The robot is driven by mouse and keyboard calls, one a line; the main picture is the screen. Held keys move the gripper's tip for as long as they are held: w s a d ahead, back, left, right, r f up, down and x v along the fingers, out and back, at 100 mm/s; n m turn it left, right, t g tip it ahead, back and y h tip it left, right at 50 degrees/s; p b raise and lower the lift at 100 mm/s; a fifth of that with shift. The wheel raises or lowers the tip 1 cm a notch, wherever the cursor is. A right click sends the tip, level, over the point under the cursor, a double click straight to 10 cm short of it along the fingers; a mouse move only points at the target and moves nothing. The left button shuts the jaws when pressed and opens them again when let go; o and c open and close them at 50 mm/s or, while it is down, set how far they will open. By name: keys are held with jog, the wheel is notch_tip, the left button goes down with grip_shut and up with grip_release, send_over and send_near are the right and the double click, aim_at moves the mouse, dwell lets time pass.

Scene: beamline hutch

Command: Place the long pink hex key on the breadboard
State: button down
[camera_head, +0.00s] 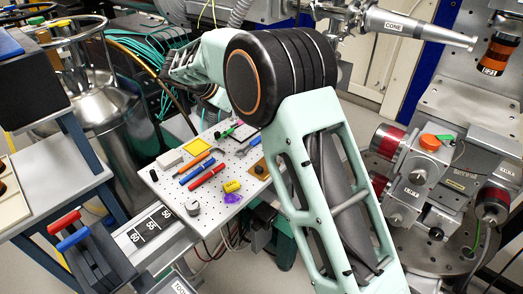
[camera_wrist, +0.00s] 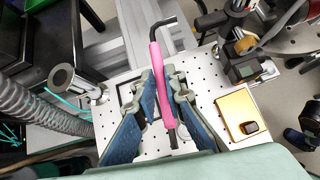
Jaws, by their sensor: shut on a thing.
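The long pink hex key (camera_wrist: 160,75) is between my gripper's fingers (camera_wrist: 159,80) in the wrist view. It has a pink sleeve, a dark bent end at the top and a dark straight end at the bottom. My gripper is shut on its sleeve. The breadboard (camera_wrist: 206,92) is a white perforated plate beneath the key; I cannot tell the gap between them. The breadboard (camera_head: 168,194) also shows in the head view, its right part hidden by my arm.
Red (camera_head: 206,178) and blue (camera_head: 196,172) markers, an orange-handled tool (camera_head: 198,160), a yellow item (camera_head: 232,186) and a purple item (camera_head: 232,198) lie on the breadboard. A gold block (camera_wrist: 240,112) sits right of my gripper. Bare board shows between them.

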jog(key=b, duration=0.2)
send_over(261, 157)
jog(key=f, duration=0.6)
jog(key=shift+w+d+f, duration=0.15)
jog(key=shift+w+f, duration=0.1)
jog(key=shift+f, duration=1.6)
jog(key=shift+f, duration=0.2)
jog(key=c, duration=2)
grip_release()
jog(key=shift+s+r, duration=0.15)
jog(key=shift+r, duration=0.25)
jog(key=p+v, duration=0.1)
jog(key=v, duration=1)
jog(key=shift+s+a+r, duration=0.15)
jog(key=shift+s+a, duration=0.05)
jog(key=shift+a, duration=0.05)
